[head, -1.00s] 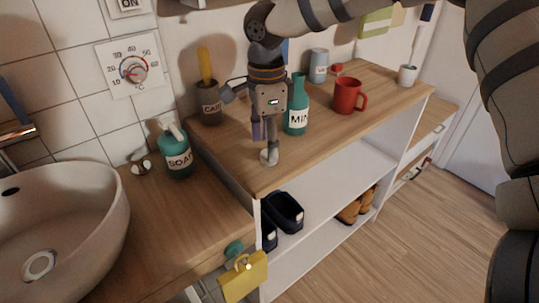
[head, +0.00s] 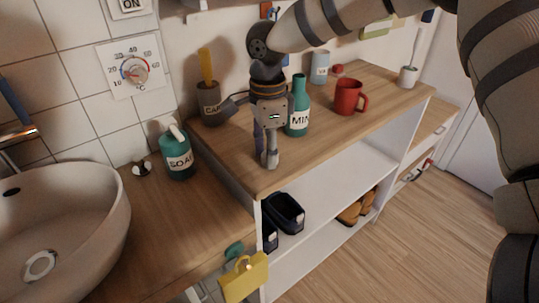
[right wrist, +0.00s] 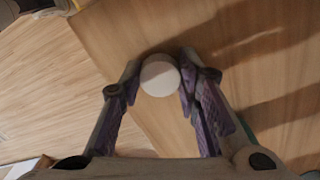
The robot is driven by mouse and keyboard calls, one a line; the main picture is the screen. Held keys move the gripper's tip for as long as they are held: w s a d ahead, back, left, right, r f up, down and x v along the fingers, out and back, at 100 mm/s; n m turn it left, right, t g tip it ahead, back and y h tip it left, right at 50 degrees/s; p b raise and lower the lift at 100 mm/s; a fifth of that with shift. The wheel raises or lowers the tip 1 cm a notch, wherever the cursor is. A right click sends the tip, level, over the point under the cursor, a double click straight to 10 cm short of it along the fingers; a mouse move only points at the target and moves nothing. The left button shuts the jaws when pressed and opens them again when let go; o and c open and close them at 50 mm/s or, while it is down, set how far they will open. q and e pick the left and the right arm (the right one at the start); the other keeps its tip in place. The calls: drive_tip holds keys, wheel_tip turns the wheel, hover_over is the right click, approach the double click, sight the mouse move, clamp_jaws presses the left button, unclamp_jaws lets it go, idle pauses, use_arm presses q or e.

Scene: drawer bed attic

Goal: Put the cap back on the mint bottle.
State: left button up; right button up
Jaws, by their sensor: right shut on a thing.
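The mint bottle (head: 299,110) is teal with a narrow neck and a partly covered "MIN" label. It stands upright on the wooden shelf top, and no white cap shows on its neck. My right gripper (head: 268,160) points down just in front and left of the bottle, low over the shelf top near its front left corner. In the right wrist view its fingers are shut on a round white cap (right wrist: 159,76), held between the fingertips. Whether the cap touches the wood is hard to tell. My left gripper is not in view.
A dark cup with a yellow handle (head: 209,99) stands behind left. A red mug (head: 348,97) is right of the bottle, with a grey-blue cup (head: 320,67) behind. A soap bottle (head: 176,153) and sink (head: 105,225) are at left. The shelf's front right top is clear.

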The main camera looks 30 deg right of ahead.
wheel_tip(320, 180, up, 3)
drive_tip(key=shift+f, duration=0.1)
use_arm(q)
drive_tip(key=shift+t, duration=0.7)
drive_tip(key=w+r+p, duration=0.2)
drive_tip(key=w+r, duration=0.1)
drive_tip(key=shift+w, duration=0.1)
use_arm(e)
drive_tip(key=s+a+r, duration=0.2)
drive_tip(key=s+r, duration=0.3)
drive_tip(key=s, duration=0.1)
drive_tip(key=s+a+r, duration=0.2)
drive_tip(key=s+r, duration=0.3)
drive_tip(key=s, duration=0.2)
drive_tip(key=shift+s+a, duration=0.15)
drive_tip(key=shift+a, duration=0.15)
drive_tip(key=shift+r, duration=0.1)
